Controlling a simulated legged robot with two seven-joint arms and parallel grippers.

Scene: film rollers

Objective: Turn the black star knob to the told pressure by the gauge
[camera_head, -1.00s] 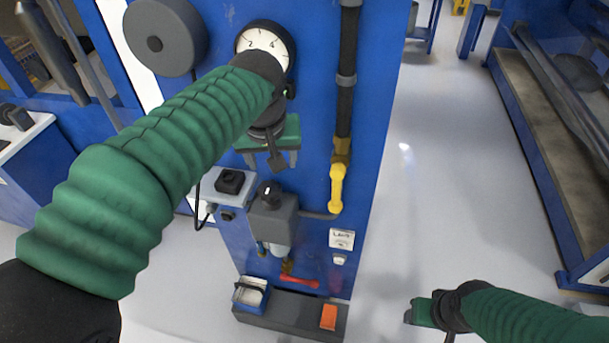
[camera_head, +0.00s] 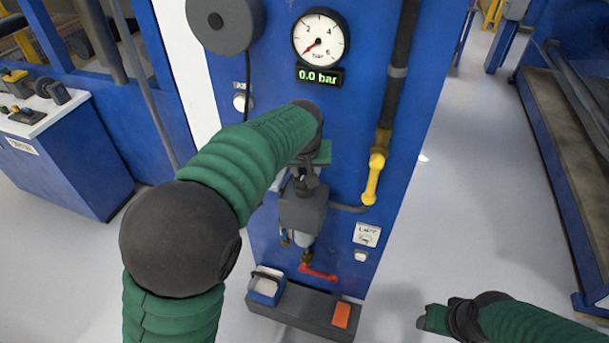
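The round white pressure gauge (camera_head: 320,37) is on the blue panel, with its red needle at the lower left of the scale. The green display (camera_head: 319,77) below it reads 0.0 bar. The grey regulator body (camera_head: 303,210) is lower on the panel. My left gripper (camera_head: 306,182) points down at the top of this body, where the black star knob is. The gripper and wrist cover the knob, and I cannot tell if they touch or if the fingers are shut. My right gripper (camera_head: 428,320) is low on the right, away from the panel; its finger gap is unclear.
A yellow valve handle (camera_head: 375,178) is on the black pipe right of the regulator. A red lever (camera_head: 318,272) is below it. A grey ledge (camera_head: 300,312) holds a blue-and-white box (camera_head: 267,285) and an orange block (camera_head: 341,315). Floor on the right is clear.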

